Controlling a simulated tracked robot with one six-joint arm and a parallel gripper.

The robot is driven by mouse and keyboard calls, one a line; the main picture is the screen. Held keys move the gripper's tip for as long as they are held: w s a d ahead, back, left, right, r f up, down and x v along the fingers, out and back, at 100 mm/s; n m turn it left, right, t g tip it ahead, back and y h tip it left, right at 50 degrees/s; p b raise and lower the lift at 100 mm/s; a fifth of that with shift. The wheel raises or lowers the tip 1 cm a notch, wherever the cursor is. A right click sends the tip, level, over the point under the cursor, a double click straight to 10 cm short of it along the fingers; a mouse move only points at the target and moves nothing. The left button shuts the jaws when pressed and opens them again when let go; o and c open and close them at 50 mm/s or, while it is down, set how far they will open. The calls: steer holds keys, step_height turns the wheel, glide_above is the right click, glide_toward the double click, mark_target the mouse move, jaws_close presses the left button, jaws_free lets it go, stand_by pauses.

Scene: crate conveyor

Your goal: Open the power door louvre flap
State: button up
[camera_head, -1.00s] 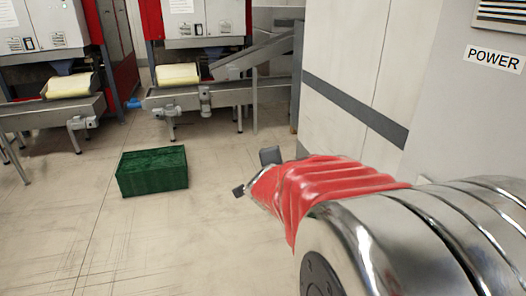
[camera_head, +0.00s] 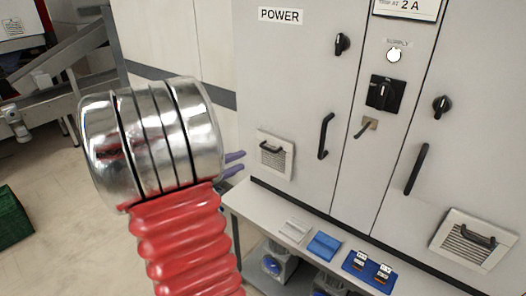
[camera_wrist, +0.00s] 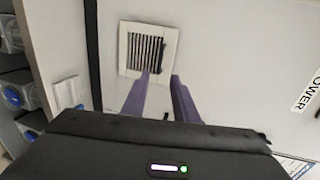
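The power door (camera_head: 290,80) carries a POWER label (camera_head: 281,15) at its top left. Its louvre flap (camera_head: 273,148) is a small white framed grille with a dark handle, low on the door, and looks shut. In the wrist view the flap's grille (camera_wrist: 146,62) is ahead of my gripper (camera_wrist: 160,75). The fingers are spread, with a gap and nothing between them. The left fingertip overlaps the flap's lower part in that view.
A shelf (camera_head: 290,228) below the doors holds a blue block (camera_head: 324,246) and a blue tray (camera_head: 369,271). A second louvre flap (camera_head: 473,241) is on the right door. Door handles (camera_head: 325,136) stick out. A green crate (camera_head: 12,218) stands on the floor at left.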

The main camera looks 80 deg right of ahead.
glide_toward(272, 157)
steer(key=d+r, duration=0.1)
steer(key=s+d+r, duration=0.2)
steer(key=d, duration=0.1)
steer(key=shift+r, duration=0.4)
steer(key=shift+c, duration=0.4)
steer(key=c, duration=0.6)
jaws_close()
steer(key=shift+f, duration=0.1)
stand_by(0.4)
